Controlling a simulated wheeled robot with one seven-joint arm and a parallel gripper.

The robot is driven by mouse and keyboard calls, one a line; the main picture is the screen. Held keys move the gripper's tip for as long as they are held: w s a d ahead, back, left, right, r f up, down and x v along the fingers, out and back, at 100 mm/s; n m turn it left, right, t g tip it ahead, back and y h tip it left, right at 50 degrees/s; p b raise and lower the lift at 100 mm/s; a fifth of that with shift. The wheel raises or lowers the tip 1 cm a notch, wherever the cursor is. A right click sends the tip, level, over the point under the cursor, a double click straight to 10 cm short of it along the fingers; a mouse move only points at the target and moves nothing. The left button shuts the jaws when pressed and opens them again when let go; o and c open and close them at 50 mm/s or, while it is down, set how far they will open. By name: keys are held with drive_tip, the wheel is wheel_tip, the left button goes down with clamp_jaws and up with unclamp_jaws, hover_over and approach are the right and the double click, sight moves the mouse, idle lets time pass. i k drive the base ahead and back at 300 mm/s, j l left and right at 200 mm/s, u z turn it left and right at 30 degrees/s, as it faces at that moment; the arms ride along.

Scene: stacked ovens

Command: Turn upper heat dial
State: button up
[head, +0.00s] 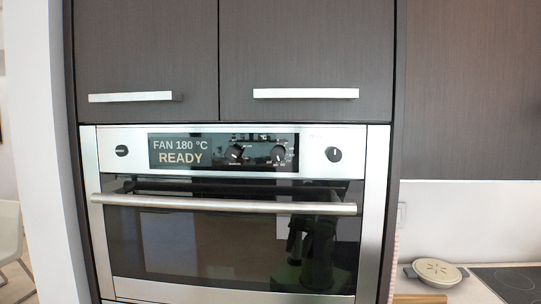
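A steel-framed oven (92,170) is built into dark cabinetry in the head view. Its control panel has a black knob (122,151) at the far left and a black knob (334,154) at the far right. Two dials with white markings, a left one (235,153) and a right one (278,153), sit on the black middle strip. Their labels are too small to read, so I cannot tell which is the upper heat dial. The display (179,152) reads "FAN 180 °C READY". My gripper is not in view.
A long bar handle (225,204) sticks out below the panel across the shut glass door (200,245). Cabinet handles (305,93) are above. At the right, a lidded pan (437,271) stands beside a black hob (515,281). Nothing blocks the panel.

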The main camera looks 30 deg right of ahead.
sight(276, 154)
drive_tip(key=i+j+z, duration=0.15)
drive_tip(key=j, duration=0.3)
drive_tip(key=i+j+z, duration=0.2)
drive_tip(key=j, duration=0.25)
drive_tip(key=j+z, duration=0.15)
drive_tip(key=j, duration=0.25)
